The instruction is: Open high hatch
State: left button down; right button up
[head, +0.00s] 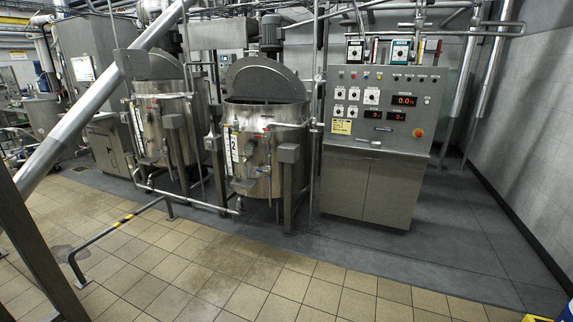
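Two steel jacketed mixers stand side by side. The nearer mixer (266,150), marked 2, has a half-round lid plate (265,78) standing up at its top. The mixer to its left (168,128) has a similar raised plate (150,66). I cannot tell which of these is the high hatch, or whether another hatch is higher up. Neither of my grippers shows in this view.
A control cabinet (380,140) with red displays stands right of the mixers. A thick slanted pipe (90,105) crosses the left side. The tiled floor (225,270) ahead is clear.

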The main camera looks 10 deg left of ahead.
aim_at(135, 62)
jog(key=i+u, duration=0.7)
jog(key=u, duration=0.15)
jog(key=i+u, duration=0.3)
jog(key=u, duration=0.15)
jog(key=i+u, duration=0.3)
jog(key=u, duration=0.15)
jog(key=i+j+u, duration=0.1)
jog(key=i+u, duration=0.15)
jog(key=i, duration=0.15)
jog(key=i+u, duration=0.25)
jog(key=i, duration=0.2)
jog(key=i+z, duration=0.35)
jog(key=i, duration=0.2)
jog(key=i+j+z, duration=0.25)
jog(key=i+z, duration=0.15)
jog(key=i+j+z, duration=0.35)
jog(key=i, duration=0.25)
